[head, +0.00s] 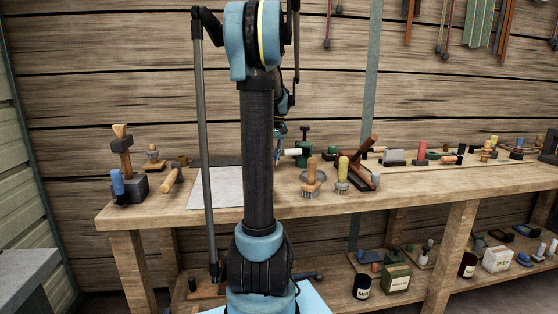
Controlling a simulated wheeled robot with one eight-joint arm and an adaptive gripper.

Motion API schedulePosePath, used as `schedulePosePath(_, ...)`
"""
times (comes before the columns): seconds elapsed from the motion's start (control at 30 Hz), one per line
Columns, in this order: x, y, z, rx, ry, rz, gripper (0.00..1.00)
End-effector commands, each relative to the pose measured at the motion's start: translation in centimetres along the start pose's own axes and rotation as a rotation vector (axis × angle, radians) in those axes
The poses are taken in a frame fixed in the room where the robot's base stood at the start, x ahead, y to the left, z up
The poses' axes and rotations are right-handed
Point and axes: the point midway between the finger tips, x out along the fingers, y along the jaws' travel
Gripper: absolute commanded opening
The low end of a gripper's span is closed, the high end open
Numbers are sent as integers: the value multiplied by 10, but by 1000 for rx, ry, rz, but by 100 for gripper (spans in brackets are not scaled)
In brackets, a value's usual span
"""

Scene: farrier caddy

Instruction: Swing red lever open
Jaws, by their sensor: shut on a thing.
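My gripper (278,147) is just above the back of the workbench, mostly hidden behind my own upright arm. Only a sliver of it shows. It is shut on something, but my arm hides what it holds. A dark green device (304,148) with a cream cylinder (293,152) pointing left stands just right of it; I cannot tell whether they touch. A reddish-brown, crossed lever-like piece (361,160) stands tilted on the bench farther right. I cannot tell which of these is the red lever.
On the workbench (225,213), a pale grey sheet (220,188) lies left of my arm. A mallet and block (126,178) are at left. Tins and boxes fill the lower shelf.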

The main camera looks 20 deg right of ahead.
Motion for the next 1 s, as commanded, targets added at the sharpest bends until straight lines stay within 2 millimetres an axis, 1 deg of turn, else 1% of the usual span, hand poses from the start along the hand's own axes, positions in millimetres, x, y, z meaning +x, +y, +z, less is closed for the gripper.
schedulePosePath(0.03, 1, -4, 0, -14, -3, -2, 0)
schedulePosePath(0.2, 1, -9, -1, -35, -5, -2, 0)
schedulePosePath(0.53, 1, -10, -1, -38, -5, -3, 0)
schedulePosePath(0.57, 1, -10, -1, -38, -5, -3, 26)
schedulePosePath(0.6, 1, -10, -1, -38, -5, -2, 35)
schedulePosePath(0.63, 1, -10, -1, -38, -5, -2, 42)
schedulePosePath(0.67, 1, -10, -1, -38, -5, -2, 44)
schedulePosePath(1.0, 1, -8, -1, -29, -4, -2, 44)
